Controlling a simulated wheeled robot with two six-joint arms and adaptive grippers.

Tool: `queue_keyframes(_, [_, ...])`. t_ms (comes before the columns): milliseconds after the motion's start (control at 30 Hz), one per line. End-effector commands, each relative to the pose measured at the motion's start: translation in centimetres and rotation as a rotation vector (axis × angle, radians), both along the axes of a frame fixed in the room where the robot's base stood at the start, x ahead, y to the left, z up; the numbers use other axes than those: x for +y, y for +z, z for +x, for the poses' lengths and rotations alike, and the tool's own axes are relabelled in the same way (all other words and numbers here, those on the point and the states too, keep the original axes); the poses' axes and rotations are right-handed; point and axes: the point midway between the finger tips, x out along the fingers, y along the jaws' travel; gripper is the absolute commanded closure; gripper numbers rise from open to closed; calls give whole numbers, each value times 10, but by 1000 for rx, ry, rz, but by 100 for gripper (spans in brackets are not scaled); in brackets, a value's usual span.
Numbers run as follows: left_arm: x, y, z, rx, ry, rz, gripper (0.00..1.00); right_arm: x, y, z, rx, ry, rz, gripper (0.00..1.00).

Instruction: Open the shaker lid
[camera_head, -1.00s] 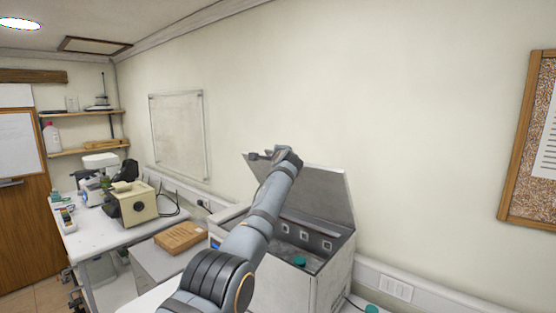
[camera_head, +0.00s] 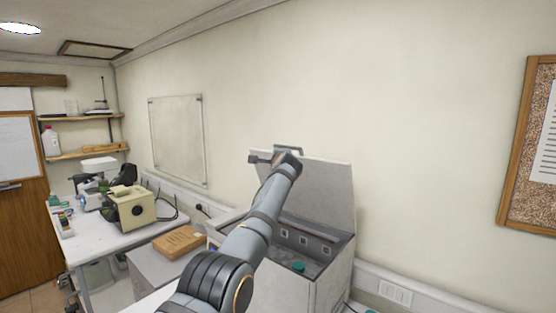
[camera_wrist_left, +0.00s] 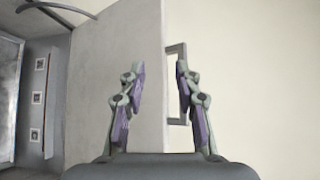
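The shaker (camera_head: 335,270) is a grey-white box at lower centre right in the head view, partly hidden by my left arm. Its lid (camera_head: 325,190) stands raised, leaning back near the wall, and the inside is exposed. The lid handle (camera_head: 288,149) is at the lid's top edge. My left gripper (camera_head: 256,159) is by that top edge. In the left wrist view, the gripper (camera_wrist_left: 160,75) is open with its fingers apart. The lid (camera_wrist_left: 115,80) and handle (camera_wrist_left: 175,48) show behind the fingers; the right finger partly covers the handle. My right gripper is not in view.
A green-capped item (camera_head: 298,267) sits inside the shaker. A brown box (camera_head: 180,241) stands left of it. A white table (camera_head: 95,240) with a beige instrument (camera_head: 131,208) is farther left. The wall is close behind the lid; the air above is free.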

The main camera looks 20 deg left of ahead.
Motion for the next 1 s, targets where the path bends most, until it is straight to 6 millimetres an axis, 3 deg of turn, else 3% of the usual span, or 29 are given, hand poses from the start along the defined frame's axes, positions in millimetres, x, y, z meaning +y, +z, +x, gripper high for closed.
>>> queue_keyframes(267, [-9,1,-15,-3,1,-1,67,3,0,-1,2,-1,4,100])
queue_keyframes(800, [-48,10,-96,0,-3,-1,67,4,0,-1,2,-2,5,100])
queue_keyframes(1000, [-53,11,-107,1,0,0,67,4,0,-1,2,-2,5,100])
